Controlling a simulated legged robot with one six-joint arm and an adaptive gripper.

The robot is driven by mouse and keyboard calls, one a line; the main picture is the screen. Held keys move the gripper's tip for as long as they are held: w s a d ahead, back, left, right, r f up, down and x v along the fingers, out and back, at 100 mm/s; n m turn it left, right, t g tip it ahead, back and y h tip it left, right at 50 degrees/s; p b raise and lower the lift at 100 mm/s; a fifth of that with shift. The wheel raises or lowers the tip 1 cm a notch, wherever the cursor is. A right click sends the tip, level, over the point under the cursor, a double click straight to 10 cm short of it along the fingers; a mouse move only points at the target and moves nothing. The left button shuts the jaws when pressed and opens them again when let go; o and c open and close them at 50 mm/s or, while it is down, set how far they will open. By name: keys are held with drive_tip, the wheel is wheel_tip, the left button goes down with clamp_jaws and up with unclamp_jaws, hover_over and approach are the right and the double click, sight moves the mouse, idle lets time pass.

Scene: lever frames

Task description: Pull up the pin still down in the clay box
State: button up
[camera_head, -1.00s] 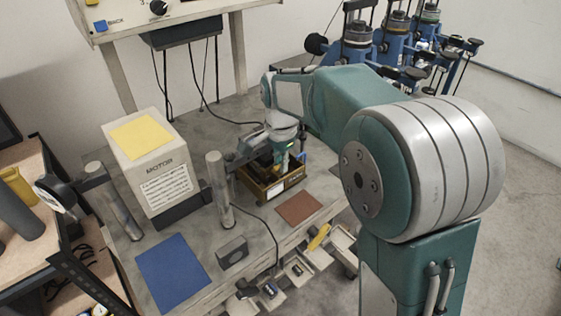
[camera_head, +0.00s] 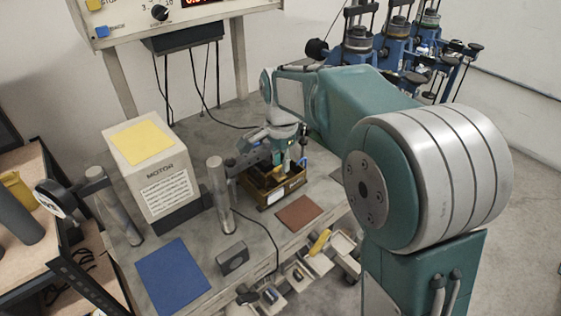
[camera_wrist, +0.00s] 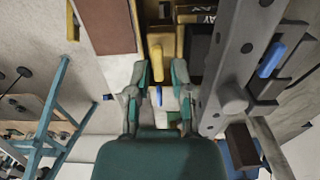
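A brown-yellow open box (camera_head: 284,194) stands on the grey bench below my gripper (camera_head: 287,164); I take it to be the clay box. In the wrist view my gripper (camera_wrist: 161,72) is open, with a clear gap between its green-tipped fingers. A small blue pin-like piece (camera_wrist: 158,96) shows in that gap; I cannot tell whether the fingers touch it. Yellow and dark parts, probably of the box (camera_wrist: 162,42), lie beyond the fingertips. The box's inside is partly hidden by my gripper, and I cannot tell which pins are up or down.
Metal posts (camera_head: 220,190) stand left of the box, close to my gripper. A motor box (camera_head: 165,190) is farther left. A brown mat (camera_head: 299,212), a blue mat (camera_head: 172,275) and a small grey block (camera_head: 232,258) lie on the bench. A control panel (camera_head: 180,14) hangs above.

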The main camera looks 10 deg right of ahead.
wheel_tip(320, 180, up, 12)
drive_tip(key=shift+f, duration=0.2)
idle(0.6)
drive_tip(key=s+d+n+t, duration=0.3)
drive_tip(key=s+d+n, duration=0.25)
drive_tip(key=s, duration=0.65)
drive_tip(key=s+d+f+n+t, duration=0.2)
drive_tip(key=s+d+f+n, duration=0.2)
drive_tip(key=s, duration=0.8)
wheel_tip(320, 180, down, 3)
drive_tip(key=shift+s+d+r+n+t, duration=0.15)
drive_tip(key=shift+s+n+t, duration=0.2)
drive_tip(key=shift+n, duration=0.5)
